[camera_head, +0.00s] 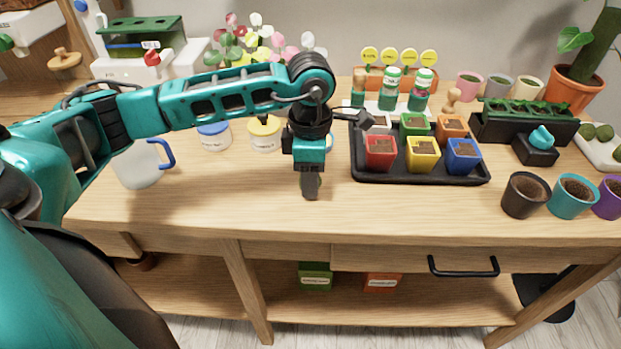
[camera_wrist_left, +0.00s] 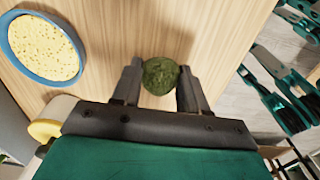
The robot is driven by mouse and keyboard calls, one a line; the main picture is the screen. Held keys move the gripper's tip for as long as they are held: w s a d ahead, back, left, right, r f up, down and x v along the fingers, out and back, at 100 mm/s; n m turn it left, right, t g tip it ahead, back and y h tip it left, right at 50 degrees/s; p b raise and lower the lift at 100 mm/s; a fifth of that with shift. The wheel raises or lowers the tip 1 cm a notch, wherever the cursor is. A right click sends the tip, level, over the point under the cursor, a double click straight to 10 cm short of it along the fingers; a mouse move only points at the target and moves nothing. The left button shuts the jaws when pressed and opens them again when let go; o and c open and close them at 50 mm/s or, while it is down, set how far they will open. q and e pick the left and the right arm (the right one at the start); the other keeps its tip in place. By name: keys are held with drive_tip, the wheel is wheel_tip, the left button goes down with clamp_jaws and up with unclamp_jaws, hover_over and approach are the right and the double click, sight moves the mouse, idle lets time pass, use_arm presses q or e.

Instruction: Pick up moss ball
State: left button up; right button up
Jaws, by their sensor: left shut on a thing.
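My left gripper (camera_head: 310,185) points down over the front middle of the wooden table. In the left wrist view its two fingers (camera_wrist_left: 160,88) are shut on a round dark green moss ball (camera_wrist_left: 160,75), one finger at each side. The ball is hidden behind the fingers in the head view. I cannot tell whether it touches the table or hangs just above it. More green moss balls (camera_head: 604,132) sit on a white tray at the far right. My right gripper does not show.
A black tray (camera_head: 420,181) with coloured pots lies right of the gripper. Several pots, including a black one (camera_head: 524,196), line the right. The table's front strip is clear.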

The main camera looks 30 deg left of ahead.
use_arm(q)
drive_tip(key=c, duration=0.4)
drive_tip(key=shift+c, duration=0.2)
wheel_tip(320, 180, up, 20)
drive_tip(key=p, duration=0.2)
